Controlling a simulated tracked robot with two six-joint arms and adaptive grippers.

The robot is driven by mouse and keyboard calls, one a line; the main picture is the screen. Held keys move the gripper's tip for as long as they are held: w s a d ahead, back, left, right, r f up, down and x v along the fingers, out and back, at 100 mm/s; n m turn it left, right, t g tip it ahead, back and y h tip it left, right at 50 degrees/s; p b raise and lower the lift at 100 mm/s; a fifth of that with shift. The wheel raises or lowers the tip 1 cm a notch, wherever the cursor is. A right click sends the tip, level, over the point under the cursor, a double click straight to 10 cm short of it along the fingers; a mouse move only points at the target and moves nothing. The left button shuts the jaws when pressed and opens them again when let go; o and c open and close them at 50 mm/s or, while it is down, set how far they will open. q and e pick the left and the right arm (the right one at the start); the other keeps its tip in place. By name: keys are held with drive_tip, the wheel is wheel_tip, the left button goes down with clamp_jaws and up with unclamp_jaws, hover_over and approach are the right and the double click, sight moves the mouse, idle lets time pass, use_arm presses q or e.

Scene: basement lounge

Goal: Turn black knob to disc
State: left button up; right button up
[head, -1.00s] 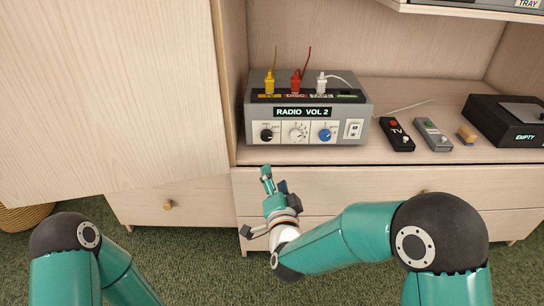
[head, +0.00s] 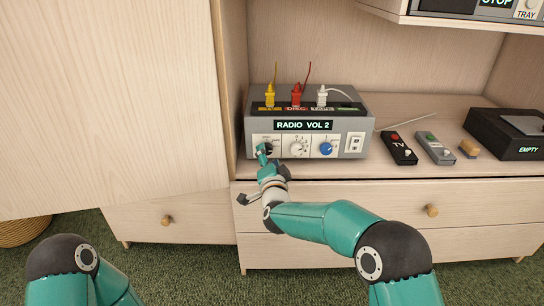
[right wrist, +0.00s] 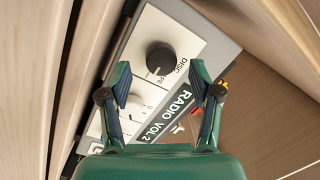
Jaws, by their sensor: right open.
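The black knob (head: 269,148) is at the left of the front panel of a grey box (head: 362,135), whose display (head: 303,125) reads "RADIO VOL 2". In the head view my right gripper (head: 263,153) is at the panel and partly covers the knob. In the right wrist view the black knob (right wrist: 160,58) shows between and just beyond the open fingers of my right gripper (right wrist: 160,68). The word "DISC" is printed beside it. I cannot tell whether a finger touches it. My left gripper is out of view.
A white knob (head: 298,147), a blue knob (head: 326,149) and a switch (head: 355,143) sit right of the black knob. Yellow, red and white plugs stand on top. Two remotes (head: 399,148) (head: 435,147) lie to the right. A large wooden panel (head: 110,100) is close on the left.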

sight(267, 149)
drive_tip(key=shift+w+a, duration=0.1)
drive_tip(key=shift+w, duration=1.05)
